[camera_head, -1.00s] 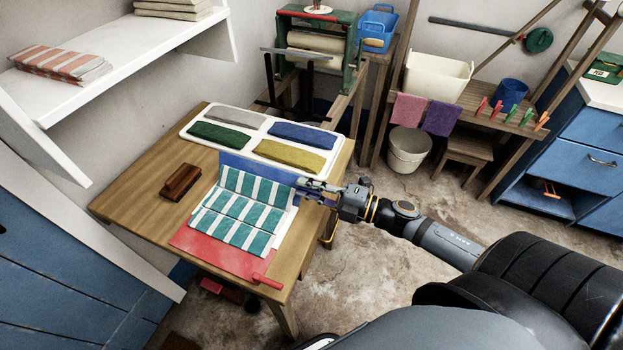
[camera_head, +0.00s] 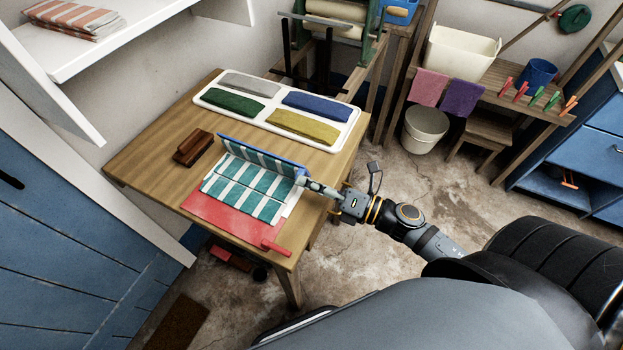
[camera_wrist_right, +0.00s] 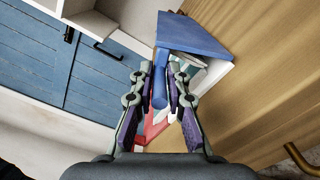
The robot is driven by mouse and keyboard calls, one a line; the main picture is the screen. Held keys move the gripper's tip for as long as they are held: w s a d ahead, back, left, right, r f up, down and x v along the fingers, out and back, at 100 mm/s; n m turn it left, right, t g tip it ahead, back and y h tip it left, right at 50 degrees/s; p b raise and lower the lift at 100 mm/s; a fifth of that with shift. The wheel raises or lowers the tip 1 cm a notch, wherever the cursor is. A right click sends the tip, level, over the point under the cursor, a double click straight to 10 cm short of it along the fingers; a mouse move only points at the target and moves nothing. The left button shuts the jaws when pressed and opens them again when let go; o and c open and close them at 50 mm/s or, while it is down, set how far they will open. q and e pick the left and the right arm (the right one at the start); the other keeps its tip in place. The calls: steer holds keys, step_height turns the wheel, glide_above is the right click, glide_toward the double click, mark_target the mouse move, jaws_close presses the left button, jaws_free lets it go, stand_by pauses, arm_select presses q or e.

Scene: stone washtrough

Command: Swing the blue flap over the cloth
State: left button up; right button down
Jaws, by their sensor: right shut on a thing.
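The blue flap (camera_head: 262,151) is tilted up from the folding board, its blue edge at the top; it also shows in the right wrist view (camera_wrist_right: 196,36). The teal-and-white striped cloth (camera_head: 238,187) lies on the board, its far part sloping up against the raised flap. The board's red flap (camera_head: 220,211) lies flat on the near side. My right gripper (camera_head: 306,183) is at the flap's right end, shut on its blue handle, which shows between the fingers in the wrist view (camera_wrist_right: 160,88). My left gripper is out of view.
A brown brush-like block (camera_head: 193,147) stands on the wooden table (camera_head: 160,125) left of the board. A white tray (camera_head: 270,128) with several folded cloths lies behind it. The red handle (camera_head: 275,247) reaches the table's near edge. A shelf (camera_head: 110,60) overhangs at upper left.

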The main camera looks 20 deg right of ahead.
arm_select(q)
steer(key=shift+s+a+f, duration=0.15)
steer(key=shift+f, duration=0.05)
arm_select(e)
steer(key=shift+s+a+f, duration=0.15)
steer(key=shift+a+f, duration=0.05)
steer(key=shift+a, duration=0.05)
stand_by(0.3)
steer(key=c, duration=1.4)
jaws_free()
steer(key=shift+o, duration=0.2)
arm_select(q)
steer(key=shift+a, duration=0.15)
